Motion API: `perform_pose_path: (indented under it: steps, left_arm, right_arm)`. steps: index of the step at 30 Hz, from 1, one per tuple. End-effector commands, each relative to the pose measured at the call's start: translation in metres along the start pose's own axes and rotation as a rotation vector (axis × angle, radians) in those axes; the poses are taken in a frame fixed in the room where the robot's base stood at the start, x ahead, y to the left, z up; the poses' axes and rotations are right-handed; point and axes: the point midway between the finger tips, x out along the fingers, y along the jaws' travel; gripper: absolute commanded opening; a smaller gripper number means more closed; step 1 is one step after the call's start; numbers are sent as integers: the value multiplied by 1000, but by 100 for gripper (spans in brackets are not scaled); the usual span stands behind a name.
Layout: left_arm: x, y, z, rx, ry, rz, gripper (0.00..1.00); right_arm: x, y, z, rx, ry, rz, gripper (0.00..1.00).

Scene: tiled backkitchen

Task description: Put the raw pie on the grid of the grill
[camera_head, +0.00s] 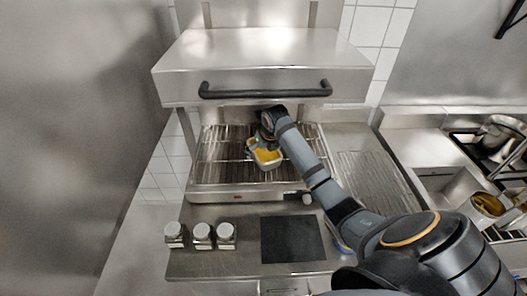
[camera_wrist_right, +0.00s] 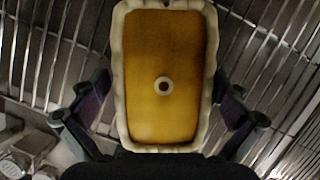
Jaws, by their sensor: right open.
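The raw pie (camera_head: 266,157) is a small rectangular pie with a pale crust rim and a yellow-orange top. It is over the grid (camera_head: 212,157) of the grill, under the raised grill hood. In the right wrist view the pie (camera_wrist_right: 163,75) has a small round hole in its middle, and the grid bars (camera_wrist_right: 50,45) show behind it. My right gripper (camera_head: 262,139) is at the pie. Its fingers (camera_wrist_right: 160,118) are open, one on each side, with a gap to the crust. My left gripper is not in view.
The steel hood (camera_head: 275,55) with its black handle (camera_head: 265,90) hangs above the grid. Several jars (camera_head: 202,236) and a black mat (camera_head: 292,239) are on the counter in front. A sink area with pots (camera_head: 488,204) is at the right.

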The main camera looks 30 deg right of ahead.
Motion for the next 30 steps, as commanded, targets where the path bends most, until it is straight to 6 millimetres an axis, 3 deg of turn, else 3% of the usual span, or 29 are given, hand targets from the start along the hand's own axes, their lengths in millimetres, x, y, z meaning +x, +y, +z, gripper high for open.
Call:
perform_pose_path:
  steps: [8,11,21,30]
  left_arm:
    - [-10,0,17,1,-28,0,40]
    - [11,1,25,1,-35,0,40]
    - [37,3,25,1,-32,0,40]
    - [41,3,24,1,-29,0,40]
  right_arm:
    - [-9,0,4,0,-1,0,100]
    - [-14,-2,-1,-3,-5,-5,100]
    - [-48,-3,-82,-7,0,-10,100]
    - [-62,0,-107,-3,0,-3,100]
